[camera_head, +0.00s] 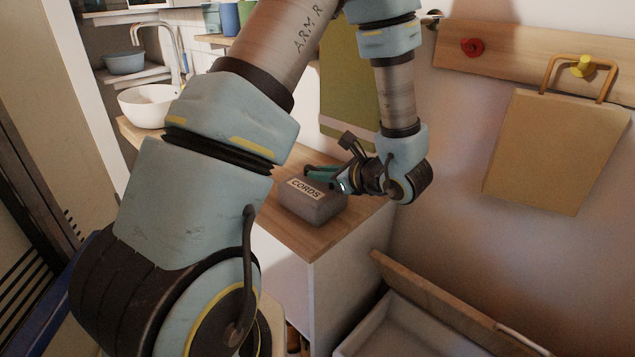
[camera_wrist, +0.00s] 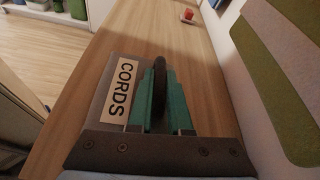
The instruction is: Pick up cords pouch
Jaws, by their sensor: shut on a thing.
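The cords pouch (camera_head: 312,207) is a grey, box-like pouch with a pale label reading "CORDS". It is at the right end of the wooden counter top (camera_head: 353,228). In the wrist view the pouch (camera_wrist: 99,99) lies just left of and under the green fingers. My gripper (camera_head: 318,174) is at the pouch's upper far edge, shut on it. In the wrist view the fingers of my gripper (camera_wrist: 160,92) are close together beside the label. I cannot tell whether the pouch is clear of the counter.
A white basin (camera_head: 148,104) with a faucet stands at the far left. A tan bag (camera_head: 556,150) hangs from a yellow peg on the right wall. A pale open drawer or box (camera_head: 400,330) is below the counter at right. A small red object (camera_wrist: 187,15) sits farther along the counter.

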